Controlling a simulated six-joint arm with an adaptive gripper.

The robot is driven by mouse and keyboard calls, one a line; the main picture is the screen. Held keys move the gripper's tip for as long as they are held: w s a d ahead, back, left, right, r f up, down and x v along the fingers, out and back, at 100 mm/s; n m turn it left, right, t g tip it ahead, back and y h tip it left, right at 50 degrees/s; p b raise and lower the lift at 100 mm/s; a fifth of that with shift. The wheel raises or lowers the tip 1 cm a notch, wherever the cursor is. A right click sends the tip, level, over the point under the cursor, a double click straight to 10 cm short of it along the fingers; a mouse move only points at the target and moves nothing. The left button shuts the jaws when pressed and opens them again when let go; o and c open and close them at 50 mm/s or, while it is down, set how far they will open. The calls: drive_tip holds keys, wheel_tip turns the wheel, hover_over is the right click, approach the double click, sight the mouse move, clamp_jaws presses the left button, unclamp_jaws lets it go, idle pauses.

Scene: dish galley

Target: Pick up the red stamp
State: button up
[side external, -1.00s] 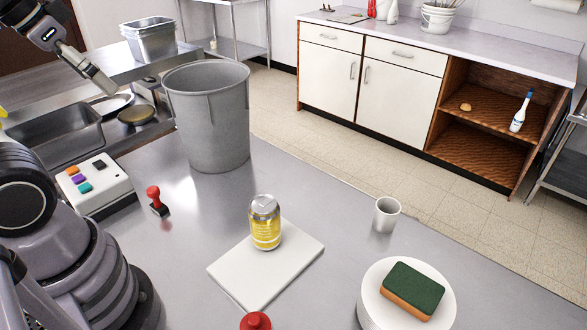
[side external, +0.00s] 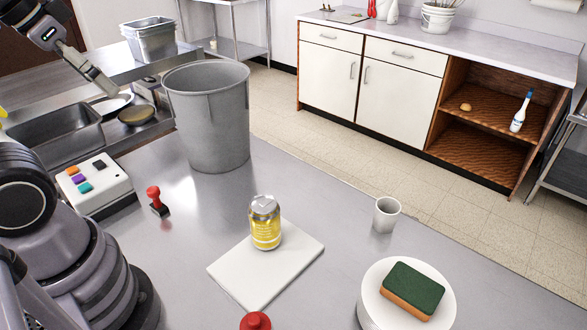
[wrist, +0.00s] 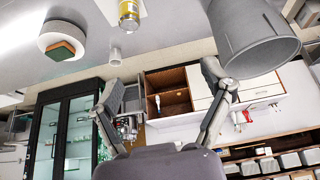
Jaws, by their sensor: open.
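My gripper (side external: 112,90) is high at the upper left of the side view, away from the stamp. In the wrist view my gripper (wrist: 160,105) has its two fingers spread wide apart with nothing between them.
A large grey bin (side external: 205,130) stands behind the stamp. A white button box (side external: 100,190) is left of it. A yellow can (side external: 265,228) stands on a white board (side external: 225,272). A white cup (side external: 386,214), a plate stack with a sponge (side external: 414,290) and another red knob (side external: 255,321) are farther right.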

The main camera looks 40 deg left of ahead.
drive_tip(key=c, duration=0.3)
drive_tip(key=w+a+f+m+g+y, duration=0.2)
drive_tip(key=w+a+f+g+y, duration=0.1)
drive_tip(key=w+a+f+g, duration=0.3)
drive_tip(key=m+g+y, duration=0.9)
drive_tip(key=m+y, duration=0.1)
drive_tip(key=y, duration=0.2)
hover_over(155, 199)
drive_tip(key=w+v, duration=0.1)
drive_tip(key=v, duration=0.3)
wheel_tip(155, 199, down, 26)
wheel_tip(155, 199, down, 6)
drive_tip(key=shift+a+f, duration=0.1)
drive_tip(key=shift+f, duration=0.65)
drive_tip(key=x, duration=0.5)
drive_tip(key=shift+r, duration=0.15)
